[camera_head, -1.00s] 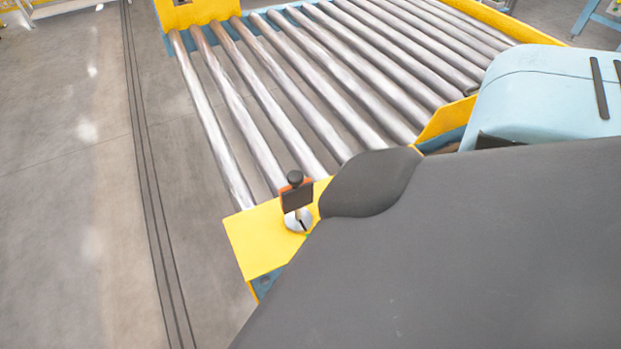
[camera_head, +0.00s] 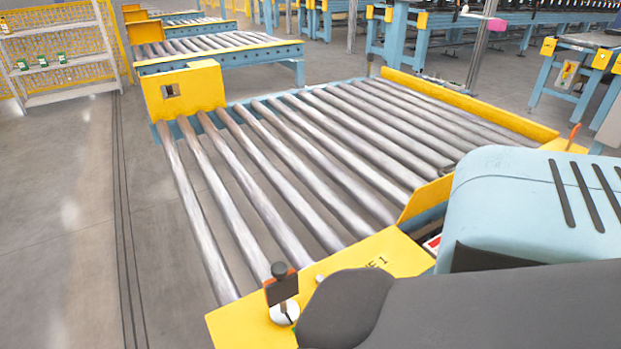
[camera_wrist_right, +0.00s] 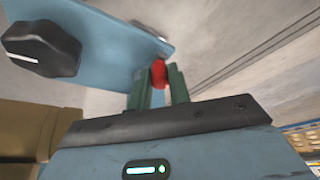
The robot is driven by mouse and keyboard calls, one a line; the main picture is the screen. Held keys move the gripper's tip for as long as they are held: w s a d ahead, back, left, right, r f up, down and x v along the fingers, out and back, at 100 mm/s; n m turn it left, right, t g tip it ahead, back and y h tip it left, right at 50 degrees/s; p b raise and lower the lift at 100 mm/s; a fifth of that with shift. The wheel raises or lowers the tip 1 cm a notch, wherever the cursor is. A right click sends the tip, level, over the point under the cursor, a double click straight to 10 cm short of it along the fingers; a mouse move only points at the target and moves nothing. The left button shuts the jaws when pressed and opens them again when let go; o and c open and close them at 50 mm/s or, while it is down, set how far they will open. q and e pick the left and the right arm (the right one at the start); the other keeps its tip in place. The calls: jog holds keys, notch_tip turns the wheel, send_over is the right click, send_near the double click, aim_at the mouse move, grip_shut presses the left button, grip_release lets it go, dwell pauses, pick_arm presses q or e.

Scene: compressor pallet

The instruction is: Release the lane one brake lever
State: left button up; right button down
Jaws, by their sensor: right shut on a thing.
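The lane one end plate (camera_head: 395,252) is yellow, with "NE 1" readable on it. At its near left corner a black knob with an orange and black tag (camera_head: 281,285) stands over a white disc. My dark grey arm covers the plate's lower part. In the right wrist view my right gripper (camera_wrist_right: 157,85) has green fingers shut on a red lever knob (camera_wrist_right: 159,73). A light blue plate (camera_wrist_right: 110,50) with a large black knob (camera_wrist_right: 42,47) lies beside it. The lever's lower part is hidden. My right gripper's fingers are hidden in the head view. My left gripper is not in view.
The lane's steel rollers (camera_head: 290,170) are bare. A yellow side rail (camera_head: 470,105) runs along the far side. An orange lever (camera_head: 573,137) stands at the right. Open floor (camera_head: 60,240) lies on the left, with shelves (camera_head: 60,55) at the back.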

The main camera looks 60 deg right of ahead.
jog(key=c, duration=1.6)
grip_release()
jog(key=shift+d, duration=0.1)
jog(key=p+v, duration=0.4)
jog(key=v, duration=0.3)
jog(key=shift+s+r, duration=0.1)
jog(key=shift+r, duration=0.25)
